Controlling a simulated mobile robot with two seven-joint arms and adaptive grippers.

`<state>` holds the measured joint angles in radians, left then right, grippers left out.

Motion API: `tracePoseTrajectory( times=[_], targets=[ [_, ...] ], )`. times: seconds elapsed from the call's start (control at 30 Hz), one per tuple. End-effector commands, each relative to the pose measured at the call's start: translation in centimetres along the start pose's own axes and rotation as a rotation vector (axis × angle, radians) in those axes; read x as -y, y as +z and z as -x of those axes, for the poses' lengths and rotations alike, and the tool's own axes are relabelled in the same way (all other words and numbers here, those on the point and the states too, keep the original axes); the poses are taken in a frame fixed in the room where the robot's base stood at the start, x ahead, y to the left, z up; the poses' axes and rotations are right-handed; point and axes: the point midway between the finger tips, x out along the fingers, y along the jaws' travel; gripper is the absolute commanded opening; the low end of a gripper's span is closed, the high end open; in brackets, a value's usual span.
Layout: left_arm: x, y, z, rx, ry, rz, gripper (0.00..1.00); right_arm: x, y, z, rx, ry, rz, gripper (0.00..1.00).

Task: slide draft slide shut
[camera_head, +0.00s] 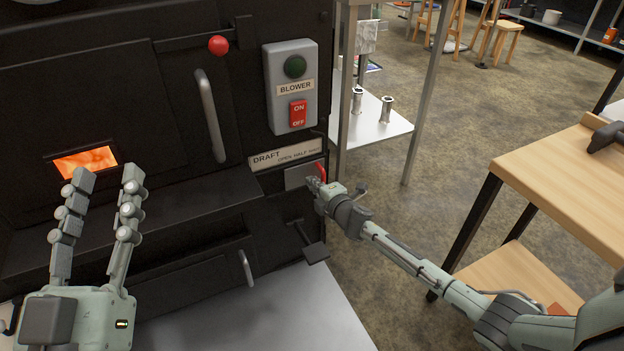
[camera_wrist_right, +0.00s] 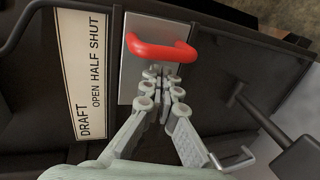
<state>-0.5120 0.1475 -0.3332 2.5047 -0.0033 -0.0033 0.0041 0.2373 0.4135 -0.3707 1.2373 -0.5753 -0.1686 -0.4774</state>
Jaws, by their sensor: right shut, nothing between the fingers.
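The draft slide (camera_head: 300,177) is a bare metal plate with a red handle (camera_head: 321,172) on the dark evaporator front. The plate sits below the right part of the DRAFT label (camera_head: 285,155), with its handle near the label's right end. In the right wrist view the label (camera_wrist_right: 80,75) reads OPEN, HALF, SHUT, and the red handle (camera_wrist_right: 160,48) stands out from the plate. My right gripper (camera_head: 316,185) is shut and empty, its fingertips (camera_wrist_right: 161,74) right by the handle; I cannot tell whether they touch it. My left gripper (camera_head: 106,176) is open and empty.
The blower box (camera_head: 291,87) is above the label. A black lever (camera_head: 308,243) sticks out below the slide. Door handles (camera_head: 210,115) and a red knob (camera_head: 218,45) are to the left. A metal shelf (camera_head: 372,120) and a wooden table (camera_head: 570,180) stand to the right.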

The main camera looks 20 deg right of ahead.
Motion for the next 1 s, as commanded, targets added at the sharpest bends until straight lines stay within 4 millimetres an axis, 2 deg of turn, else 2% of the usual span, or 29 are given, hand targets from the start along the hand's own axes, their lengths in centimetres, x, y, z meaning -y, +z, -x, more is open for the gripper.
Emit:
tracePoseTrajectory(
  times=[0.03, 0.6, 1.0],
  targets=[
    [0.0, -0.7, -0.3, 0.000, 0.000, 0.000, 0.40, -0.2, 0.0, 0.8, -0.001, -0.001, 0.000, 0.00],
    [-0.1, -3.1, -1.3, 0.000, 0.000, 0.000, 0.40, 0.5, 0.0, 7.3, 0.000, -0.001, -0.001, 0.00],
    [-0.1, -3.1, -1.3, 0.000, 0.000, 0.000, 0.40, 0.6, 0.0, 7.7, 0.000, 0.001, 0.000, 0.00]
  ],
)
